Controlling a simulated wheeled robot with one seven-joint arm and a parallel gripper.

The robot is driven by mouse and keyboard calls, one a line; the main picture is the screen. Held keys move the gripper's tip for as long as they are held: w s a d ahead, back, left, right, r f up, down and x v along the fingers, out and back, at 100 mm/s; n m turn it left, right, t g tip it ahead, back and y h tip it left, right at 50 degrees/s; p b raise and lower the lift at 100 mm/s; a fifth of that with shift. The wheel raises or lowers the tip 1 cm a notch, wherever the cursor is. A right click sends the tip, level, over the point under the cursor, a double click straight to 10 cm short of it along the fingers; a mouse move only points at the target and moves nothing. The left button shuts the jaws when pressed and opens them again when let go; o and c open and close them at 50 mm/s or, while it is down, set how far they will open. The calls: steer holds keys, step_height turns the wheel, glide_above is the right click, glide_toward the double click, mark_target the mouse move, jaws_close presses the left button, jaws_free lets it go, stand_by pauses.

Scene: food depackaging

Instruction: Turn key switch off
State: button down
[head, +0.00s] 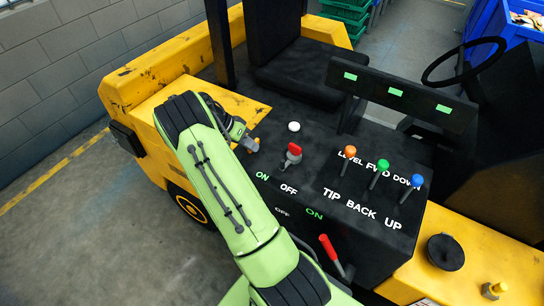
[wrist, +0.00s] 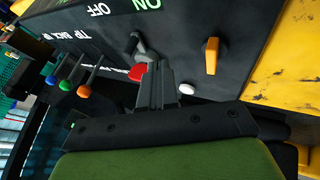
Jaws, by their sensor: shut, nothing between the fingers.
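A red-handled switch (head: 292,150) with a grey base stands on the black control panel (head: 330,225), above white OFF and green ON lettering. An orange, key-like switch (head: 256,146) sits to its left. I cannot tell for sure which is the key switch. In the wrist view, the orange switch (wrist: 211,55) is right of my fingers and the red handle (wrist: 138,72) is just left of them, partly hidden by them. My gripper (wrist: 157,68) is shut and empty. In the head view it is beside the orange switch, partly hidden by my green arm.
A white button (head: 294,126) is behind the red switch. Orange (head: 349,152), green (head: 382,168) and blue (head: 417,181) levers stand at the right. A red lever (head: 329,247) projects from the panel's front. The seat (head: 305,70) is behind.

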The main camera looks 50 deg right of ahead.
mark_target(290, 157)
steer(key=x, duration=0.6)
steer(key=shift+r, duration=0.1)
steer(key=s+p, duration=0.1)
steer(key=s, duration=0.2)
steer(key=shift+s+d+r, duration=0.15)
steer(key=shift+s+r, duration=0.05)
steer(key=shift+s, duration=0.05)
steer(key=shift+s+f, duration=0.1)
